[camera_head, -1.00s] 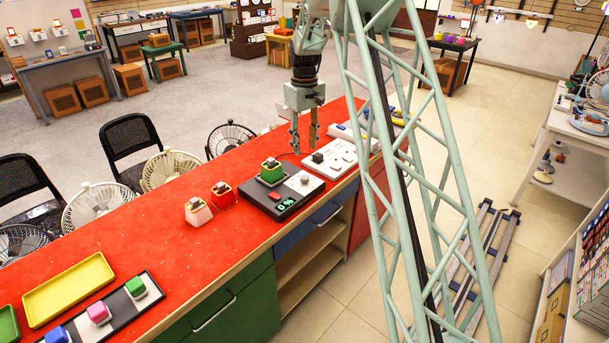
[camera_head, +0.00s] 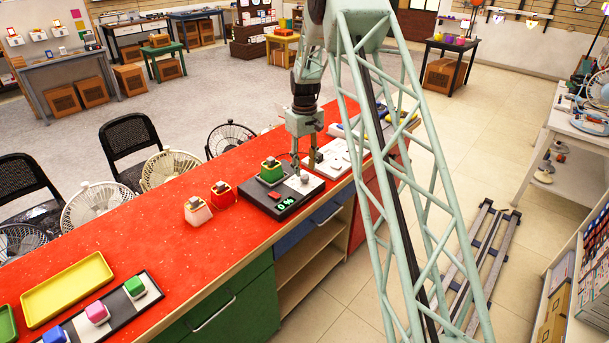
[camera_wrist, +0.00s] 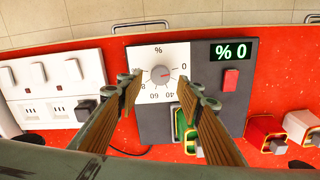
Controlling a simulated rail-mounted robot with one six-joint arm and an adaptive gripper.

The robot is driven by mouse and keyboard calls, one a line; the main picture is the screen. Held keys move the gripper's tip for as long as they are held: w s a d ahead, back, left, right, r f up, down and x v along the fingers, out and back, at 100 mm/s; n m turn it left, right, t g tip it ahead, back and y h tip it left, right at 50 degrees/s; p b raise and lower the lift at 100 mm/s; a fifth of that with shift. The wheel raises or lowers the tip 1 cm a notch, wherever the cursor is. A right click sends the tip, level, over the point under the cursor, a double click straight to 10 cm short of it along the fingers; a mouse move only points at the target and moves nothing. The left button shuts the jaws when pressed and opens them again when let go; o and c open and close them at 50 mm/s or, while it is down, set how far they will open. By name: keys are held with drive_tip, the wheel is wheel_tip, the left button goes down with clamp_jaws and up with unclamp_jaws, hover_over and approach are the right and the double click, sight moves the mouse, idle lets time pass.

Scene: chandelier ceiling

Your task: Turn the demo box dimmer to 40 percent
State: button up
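The dark demo box (camera_head: 289,208) lies on the red counter. In the wrist view, the box (camera_wrist: 215,112) has a white panel with a round grey dimmer knob (camera_wrist: 160,75), a red pointer mark and printed numbers. The knob's mark points right, towards the 0. The green display (camera_wrist: 231,52) reads 0 %, and the head view display (camera_head: 285,205) also shows 0 %. A red switch (camera_wrist: 231,79) sits below the display. My gripper (camera_head: 304,175) is open, pointing down over the panel. In the wrist view, the fingers (camera_wrist: 157,85) stand on either side of the knob; contact cannot be told.
A green-topped block (camera_head: 271,172) sits on the box. A red block (camera_head: 223,196) and a white-and-red block (camera_head: 197,212) stand to its left. A white socket panel (camera_wrist: 55,95) lies beside the box.

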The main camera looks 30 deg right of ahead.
sight(305, 176)
drive_tip(key=shift+f, duration=1.8)
drive_tip(key=shift+c, duration=0.9)
drive_tip(key=c, duration=0.7)
